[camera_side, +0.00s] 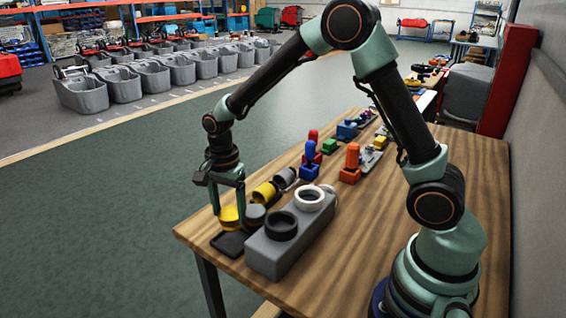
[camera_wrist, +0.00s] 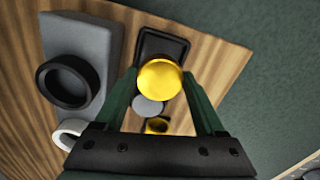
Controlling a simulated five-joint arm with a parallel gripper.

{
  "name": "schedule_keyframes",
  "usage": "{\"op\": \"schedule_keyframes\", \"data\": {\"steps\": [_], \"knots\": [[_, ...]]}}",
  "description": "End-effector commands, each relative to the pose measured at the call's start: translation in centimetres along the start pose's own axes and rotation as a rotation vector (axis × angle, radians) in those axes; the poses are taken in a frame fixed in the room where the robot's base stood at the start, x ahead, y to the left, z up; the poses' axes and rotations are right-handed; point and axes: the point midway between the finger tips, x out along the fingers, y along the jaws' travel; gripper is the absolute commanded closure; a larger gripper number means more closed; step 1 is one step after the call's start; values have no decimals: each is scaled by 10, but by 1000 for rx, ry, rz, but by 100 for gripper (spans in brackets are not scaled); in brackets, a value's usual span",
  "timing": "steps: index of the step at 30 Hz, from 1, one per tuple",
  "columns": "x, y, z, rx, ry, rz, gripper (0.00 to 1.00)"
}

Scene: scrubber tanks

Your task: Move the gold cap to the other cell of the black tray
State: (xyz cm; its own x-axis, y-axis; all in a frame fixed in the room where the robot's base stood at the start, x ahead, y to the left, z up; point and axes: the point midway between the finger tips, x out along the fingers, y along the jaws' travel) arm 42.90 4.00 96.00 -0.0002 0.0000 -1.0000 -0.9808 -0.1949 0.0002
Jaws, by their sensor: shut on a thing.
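The gold cap (camera_side: 229,218) is between the two fingers of my gripper (camera_side: 228,211), which is shut on it. In the wrist view the round gold cap (camera_wrist: 160,79) sits between the fingertips (camera_wrist: 163,84). The black tray (camera_side: 229,245) lies at the table's near left corner. The bare cell of the black tray (camera_wrist: 162,46) shows beyond the cap in the wrist view. The cap and fingers hide the rest of the tray. I cannot tell whether the cap touches the tray floor.
A grey block (camera_side: 270,257) with a black ring (camera_side: 281,226) and a white ring (camera_side: 309,198) stands right of the tray. A grey disc (camera_side: 255,216) is close beside the gripper. A yellow cylinder (camera_side: 264,193) and a grey cylinder (camera_side: 285,178) lie behind. The table edge is close at left.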

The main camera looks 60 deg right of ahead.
Motion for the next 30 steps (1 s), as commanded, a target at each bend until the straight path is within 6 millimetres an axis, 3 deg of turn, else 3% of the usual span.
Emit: {"op": "schedule_keyframes", "data": {"steps": [12,24,25,27,30], "knots": [[45,1,0,0,0,2,99],[48,0,0,0,0,0,99],[49,0,0,0,0,-1,24],[48,0,0,0,0,-1,0],[48,0,0,0,0,-1,0]]}}
